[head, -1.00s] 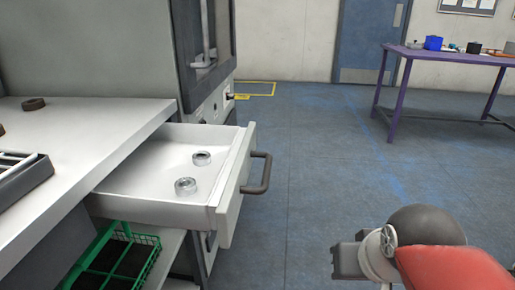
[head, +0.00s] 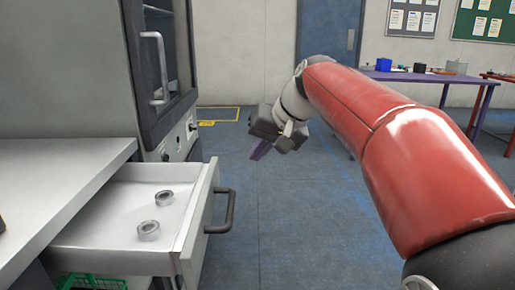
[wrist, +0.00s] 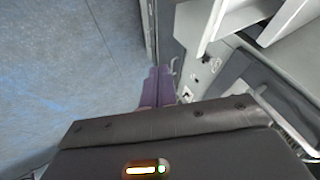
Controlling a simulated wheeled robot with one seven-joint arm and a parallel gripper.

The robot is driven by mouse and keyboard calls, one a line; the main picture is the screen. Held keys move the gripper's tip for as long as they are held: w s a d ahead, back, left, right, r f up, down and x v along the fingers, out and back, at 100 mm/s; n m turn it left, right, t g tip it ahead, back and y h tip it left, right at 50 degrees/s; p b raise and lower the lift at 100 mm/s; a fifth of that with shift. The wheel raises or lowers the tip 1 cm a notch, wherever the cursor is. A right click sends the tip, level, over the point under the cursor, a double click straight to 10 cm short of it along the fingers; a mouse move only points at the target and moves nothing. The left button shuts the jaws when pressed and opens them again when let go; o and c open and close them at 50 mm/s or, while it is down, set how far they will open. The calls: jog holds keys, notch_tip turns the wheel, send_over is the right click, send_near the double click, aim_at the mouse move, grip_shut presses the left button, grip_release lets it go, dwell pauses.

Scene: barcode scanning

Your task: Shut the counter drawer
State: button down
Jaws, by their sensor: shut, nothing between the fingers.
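The counter drawer (head: 125,215) is pulled out from under the white counter at left in the head view. Its dark bar handle (head: 222,213) is on the front panel at its right end. Two small metal rings (head: 148,230) lie in it. The fingers also show close together in the wrist view (wrist: 157,88), and are empty. Pale panels at the wrist view's upper right look like part of the drawer.
A grey machine (head: 150,75) with a door handle stands behind the drawer. A green basket (head: 90,283) shows below it. The blue floor (head: 285,235) right of the drawer is clear. A purple table (head: 425,77) with objects stands at the far right.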

jog(key=w+a+f, duration=0.3)
jog(key=a+f, duration=0.2)
jog(key=a, duration=0.1)
jog(key=shift+a, duration=0.4)
jog(key=shift+a, duration=0.1)
